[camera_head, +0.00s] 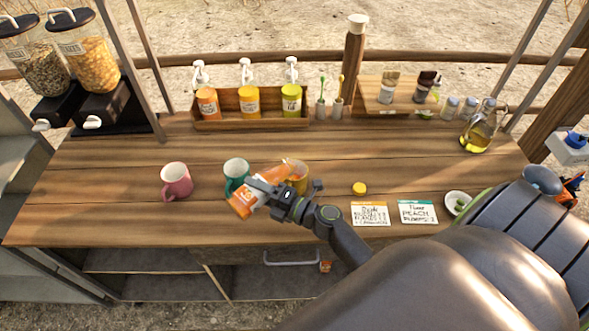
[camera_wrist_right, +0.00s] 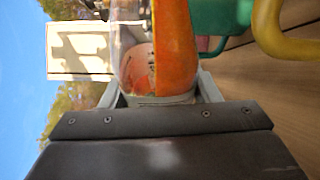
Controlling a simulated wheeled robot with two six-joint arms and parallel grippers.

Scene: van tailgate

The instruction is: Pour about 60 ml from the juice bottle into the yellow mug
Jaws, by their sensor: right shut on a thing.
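The juice bottle (camera_head: 243,206) has orange contents and lies steeply tilted in my right gripper (camera_head: 262,189), which is shut on it. Its narrower end points right, toward the yellow mug (camera_head: 300,180), and overlaps the mug in the head view. The mug is partly hidden by the bottle and gripper; whether juice is flowing or in the mug I cannot tell. In the right wrist view the bottle (camera_wrist_right: 175,45) fills the space between the fingers, with the yellow mug (camera_wrist_right: 285,45) at the upper right. My left gripper is out of view.
A teal mug (camera_head: 236,170) stands close behind the bottle, and a pink mug (camera_head: 176,182) farther left. A yellow cap (camera_head: 359,188) and two note cards (camera_head: 370,214) lie to the right. A wooden rack (camera_head: 222,118) of pump bottles stands at the back.

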